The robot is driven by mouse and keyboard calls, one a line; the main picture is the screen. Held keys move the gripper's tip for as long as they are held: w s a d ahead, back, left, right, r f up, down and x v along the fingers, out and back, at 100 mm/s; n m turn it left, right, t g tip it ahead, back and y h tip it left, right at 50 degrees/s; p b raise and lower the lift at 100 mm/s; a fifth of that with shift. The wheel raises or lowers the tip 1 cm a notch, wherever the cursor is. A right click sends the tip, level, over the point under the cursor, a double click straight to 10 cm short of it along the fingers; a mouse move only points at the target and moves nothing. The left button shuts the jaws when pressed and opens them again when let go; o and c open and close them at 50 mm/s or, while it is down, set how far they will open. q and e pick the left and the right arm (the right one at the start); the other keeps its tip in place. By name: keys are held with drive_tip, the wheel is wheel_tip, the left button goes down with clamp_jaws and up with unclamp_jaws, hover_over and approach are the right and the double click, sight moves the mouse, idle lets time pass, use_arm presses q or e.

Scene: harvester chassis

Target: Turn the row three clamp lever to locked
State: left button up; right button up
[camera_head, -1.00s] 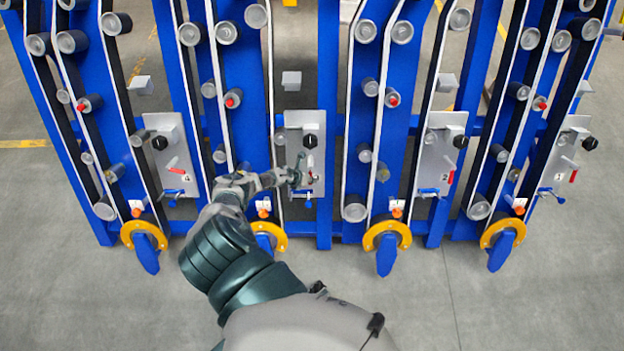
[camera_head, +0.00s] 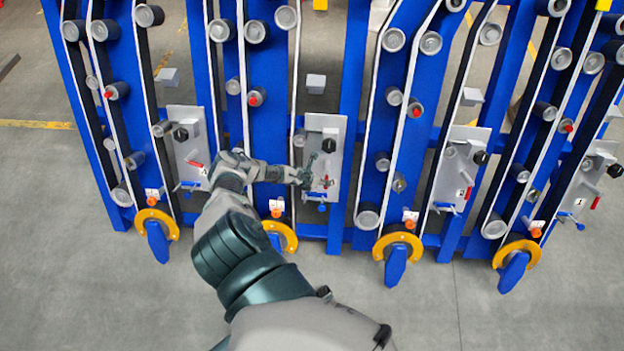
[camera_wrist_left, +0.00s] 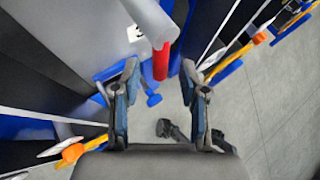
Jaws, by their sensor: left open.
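A grey plate (camera_head: 336,126) in the second row from the left carries a black knob (camera_head: 329,145), a red-handled lever and a blue lever (camera_head: 318,196). Counting from the plates marked 1 and 2 on the right, it is the third. My left gripper (camera_head: 316,175) is in front of its lower half. In the left wrist view the red handle (camera_wrist_left: 161,60) points down between the spread fingertips, with a gap on both sides. A blue knob (camera_wrist_left: 153,99) shows beyond the fingers. I cannot read the lever's lock state. My right gripper is out of view.
Blue frames with grey rollers and white belts stand across the back. Similar plates stand at the left (camera_head: 186,125), at the right (camera_head: 459,160) and far right (camera_head: 590,175). Orange rings with blue handles (camera_head: 397,262) jut out below. The grey floor in front is clear.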

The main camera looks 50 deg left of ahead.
use_arm(q)
drive_tip(key=v, duration=0.8)
drive_tip(key=shift+a, duration=0.25)
drive_tip(key=shift+f, duration=0.15)
drive_tip(key=w+d+f+n, duration=0.1)
drive_tip(key=d+f+n, duration=0.45)
drive_tip(key=d, duration=0.45)
drive_tip(key=w+d+f+n, duration=0.1)
drive_tip(key=d+f+n, duration=0.4)
drive_tip(key=d+n, duration=0.3)
drive_tip(key=s+d+f+n+g, duration=0.2)
drive_tip(key=s+f+n, duration=0.3)
drive_tip(key=s, duration=0.5)
drive_tip(key=s+d+f+n+g, duration=0.2)
drive_tip(key=s+d+f+n, duration=0.2)
drive_tip(key=s, duration=0.6)
drive_tip(key=s+d+f+n+g, duration=0.2)
drive_tip(key=s+f+n, duration=0.3)
drive_tip(key=s, duration=0.5)
drive_tip(key=shift+s+d+f+n+y, duration=0.3)
drive_tip(key=shift+s+d+n+y, duration=0.1)
drive_tip(key=shift+d+n, duration=0.55)
drive_tip(key=shift+s+a, duration=0.1)
drive_tip(key=shift+a, duration=0.1)
